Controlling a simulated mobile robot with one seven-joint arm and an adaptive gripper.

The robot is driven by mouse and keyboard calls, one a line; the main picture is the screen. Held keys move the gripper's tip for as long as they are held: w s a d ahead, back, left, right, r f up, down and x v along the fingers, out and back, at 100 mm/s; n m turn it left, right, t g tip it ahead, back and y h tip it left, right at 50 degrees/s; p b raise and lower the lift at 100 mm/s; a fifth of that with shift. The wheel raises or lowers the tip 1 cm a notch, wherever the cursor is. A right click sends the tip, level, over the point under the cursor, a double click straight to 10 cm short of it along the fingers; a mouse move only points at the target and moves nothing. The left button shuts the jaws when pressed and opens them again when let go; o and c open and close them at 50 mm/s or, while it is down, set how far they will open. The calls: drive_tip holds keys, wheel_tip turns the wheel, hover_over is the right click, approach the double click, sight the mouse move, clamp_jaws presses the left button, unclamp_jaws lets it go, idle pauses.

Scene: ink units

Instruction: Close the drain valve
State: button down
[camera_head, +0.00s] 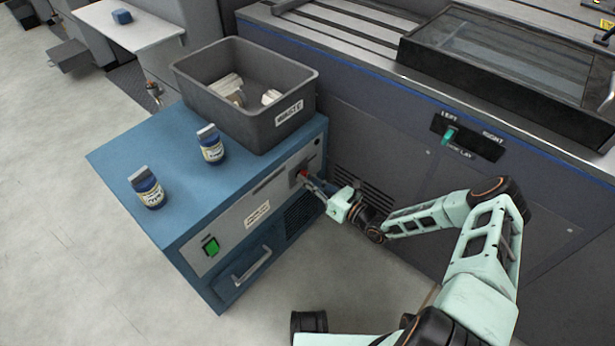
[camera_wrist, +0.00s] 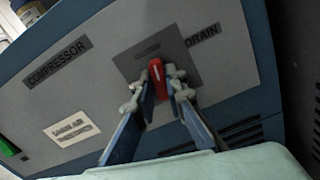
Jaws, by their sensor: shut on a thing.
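The drain valve has a red handle (camera_wrist: 156,70) on a dark square plate beside the DRAIN label in the wrist view. In the head view my gripper (camera_head: 309,179) reaches the panel from the right. The fingers hide the lower part of the handle.
The blue cabinet (camera_head: 120,165) carries a grey WASTE bin (camera_head: 200,90) and two bottles, one at the left (camera_head: 147,188) and one nearer the bin (camera_head: 210,145). A green switch (camera_head: 211,246) and a drawer-like handle (camera_head: 252,264) are on its front. A larger machine stands close on the right.

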drive_tip(key=shift+a+n+p, duration=0.15)
drive_tip(key=shift+n+p, duration=0.2)
drive_tip(key=shift+n, duration=0.85)
drive_tip(key=c, duration=2)
unclamp_jaws()
drive_tip(key=shift+o, duration=0.2)
drive_tip(key=v, duration=1.2)
